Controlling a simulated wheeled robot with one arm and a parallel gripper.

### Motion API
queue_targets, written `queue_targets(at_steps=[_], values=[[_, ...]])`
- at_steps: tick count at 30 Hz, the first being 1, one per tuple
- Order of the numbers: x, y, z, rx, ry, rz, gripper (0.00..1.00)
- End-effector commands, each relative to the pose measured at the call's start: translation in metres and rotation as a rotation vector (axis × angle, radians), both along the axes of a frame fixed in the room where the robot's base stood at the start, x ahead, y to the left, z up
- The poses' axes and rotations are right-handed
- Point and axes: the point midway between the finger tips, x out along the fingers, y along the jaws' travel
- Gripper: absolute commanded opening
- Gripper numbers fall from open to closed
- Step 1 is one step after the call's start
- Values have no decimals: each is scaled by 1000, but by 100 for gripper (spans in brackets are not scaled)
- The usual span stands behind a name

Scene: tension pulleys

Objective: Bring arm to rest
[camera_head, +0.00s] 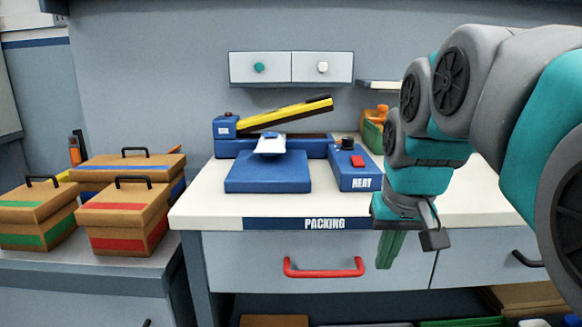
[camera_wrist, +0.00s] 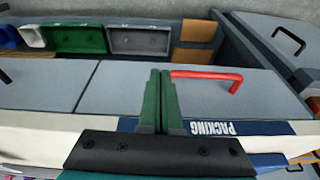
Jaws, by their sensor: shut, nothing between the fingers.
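My gripper (camera_head: 388,250) hangs pointing down in front of the table's front edge, to the right of the red drawer handle (camera_head: 324,268). Its green fingers are closed together with nothing between them. In the wrist view my gripper (camera_wrist: 160,75) shows as two green fingers side by side, with the red handle (camera_wrist: 206,76) just to their right. My arm reaches in from the right side of the head view.
The white packing table (camera_head: 270,207) holds a blue press (camera_head: 268,172) with a yellow lever (camera_head: 285,115) and a blue heat box (camera_head: 355,180). Several brown boxes (camera_head: 120,205) stand on the left counter. In the wrist view, a green bin (camera_wrist: 80,40) and a grey bin (camera_wrist: 140,41) show beyond the drawer fronts.

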Motion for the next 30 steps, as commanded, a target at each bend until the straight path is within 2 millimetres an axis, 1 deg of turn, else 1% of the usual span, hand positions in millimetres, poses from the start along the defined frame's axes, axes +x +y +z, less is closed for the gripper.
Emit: queue_targets(at_steps=[1,5,6,8,12,15,18,21,24,30], values=[[-17,0,-20,0,40,1,0],[-57,1,-68,-1,132,4,0],[-72,2,-83,-1,163,6,0],[-93,2,-104,-2,205,9,0],[-144,3,-150,-6,300,17,0],[-176,3,-176,-9,358,24,0],[-198,3,-194,-12,396,28,0],[-213,3,-204,-13,420,32,0],[-217,3,-207,-14,426,32,0],[-217,3,-207,-14,426,32,0]])
